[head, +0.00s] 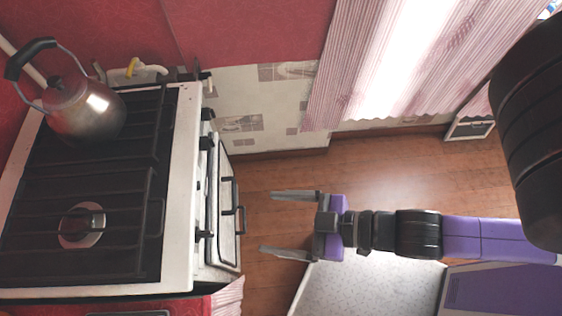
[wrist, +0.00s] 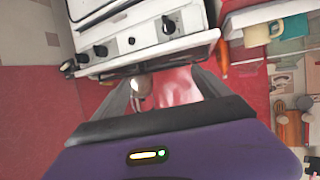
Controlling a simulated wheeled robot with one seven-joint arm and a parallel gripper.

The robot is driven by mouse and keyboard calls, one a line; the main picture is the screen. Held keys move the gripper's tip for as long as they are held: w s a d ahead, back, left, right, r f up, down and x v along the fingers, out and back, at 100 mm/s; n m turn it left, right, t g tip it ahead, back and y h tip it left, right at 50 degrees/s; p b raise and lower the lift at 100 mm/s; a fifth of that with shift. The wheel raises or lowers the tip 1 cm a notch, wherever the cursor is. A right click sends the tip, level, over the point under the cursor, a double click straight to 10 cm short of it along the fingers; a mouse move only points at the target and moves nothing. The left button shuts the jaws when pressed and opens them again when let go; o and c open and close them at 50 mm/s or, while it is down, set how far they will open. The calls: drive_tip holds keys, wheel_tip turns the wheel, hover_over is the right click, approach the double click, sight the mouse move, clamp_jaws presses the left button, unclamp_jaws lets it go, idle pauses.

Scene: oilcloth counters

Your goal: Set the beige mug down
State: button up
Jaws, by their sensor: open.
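My gripper (head: 290,222) is open and empty in the head view, its two fingers pointing left toward the stove front, above the wooden floor. In the wrist view the spread fingers of my gripper (wrist: 163,78) hold nothing between them. What looks like the beige mug (wrist: 257,34) shows small at the upper right of the wrist view, apart from my gripper and next to a teal thing (wrist: 294,22). No beige mug shows in the head view.
The stove (head: 190,190) stands left of my gripper, with its oven handle (head: 239,220) sticking out. A metal kettle (head: 85,108) is on its back grate. A speckled counter (head: 370,287) lies below the gripper. Open floor (head: 380,170) is above it.

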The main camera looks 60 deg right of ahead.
drive_tip(key=s+d+r+m+t+h, duration=0.1)
drive_tip(key=s+d+r+m+h, duration=0.2)
drive_tip(key=s+d+r, duration=0.1)
drive_tip(key=shift+r+h, duration=0.3)
drive_tip(key=shift+r, duration=0.45)
drive_tip(key=shift+d, duration=0.1)
